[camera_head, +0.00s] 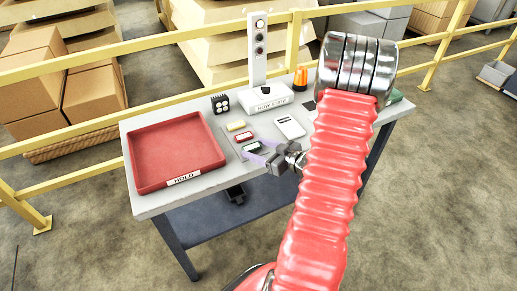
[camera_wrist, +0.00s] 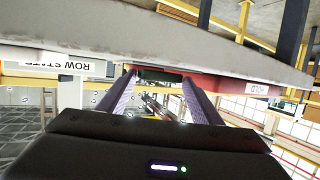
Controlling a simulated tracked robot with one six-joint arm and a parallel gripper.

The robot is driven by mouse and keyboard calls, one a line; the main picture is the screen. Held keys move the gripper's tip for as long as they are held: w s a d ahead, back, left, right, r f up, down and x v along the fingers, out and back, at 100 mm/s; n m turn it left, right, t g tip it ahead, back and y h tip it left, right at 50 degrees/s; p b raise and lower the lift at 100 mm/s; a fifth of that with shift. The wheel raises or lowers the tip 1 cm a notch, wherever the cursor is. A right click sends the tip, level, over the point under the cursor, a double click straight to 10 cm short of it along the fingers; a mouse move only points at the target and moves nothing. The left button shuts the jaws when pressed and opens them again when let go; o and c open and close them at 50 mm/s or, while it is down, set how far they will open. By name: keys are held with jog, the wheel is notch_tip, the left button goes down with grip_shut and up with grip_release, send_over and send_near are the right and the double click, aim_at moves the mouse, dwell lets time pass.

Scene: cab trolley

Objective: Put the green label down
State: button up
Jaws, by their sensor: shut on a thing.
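My gripper (camera_head: 255,151) reaches from the right over the middle of the table in the head view, its two purple fingers pointing left. In the wrist view the fingers (camera_wrist: 160,82) are closed in on a dark green piece, the green label (camera_wrist: 160,76). In the head view it shows as a small dark, pale-topped piece (camera_head: 252,147) between the fingertips. It is close to the grey pad with a red label (camera_head: 242,137) and a yellow label (camera_head: 236,126). I cannot tell whether it touches the pad.
A red tray marked HOLD (camera_head: 189,181) fills the table's left end. A black block (camera_head: 220,103), a white ROW STATE box (camera_head: 266,98), an orange beacon (camera_head: 300,78) and a white device (camera_head: 290,127) stand behind the gripper. Yellow rails (camera_head: 130,121) run behind the table.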

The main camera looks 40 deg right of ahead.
jog(key=shift+f, duration=0.5)
jog(key=shift+f, duration=0.1)
jog(key=o, duration=0.8)
jog(key=shift+s+f, duration=0.1)
jog(key=shift+o, duration=1.1)
jog(key=shift+a+f, duration=0.1)
jog(key=shift+a, duration=0.2)
jog(key=shift+r, duration=0.25)
jog(key=r+v, duration=0.1)
jog(key=v, duration=1.3)
jog(key=shift+w+d, duration=0.25)
jog(key=shift+d, duration=0.1)
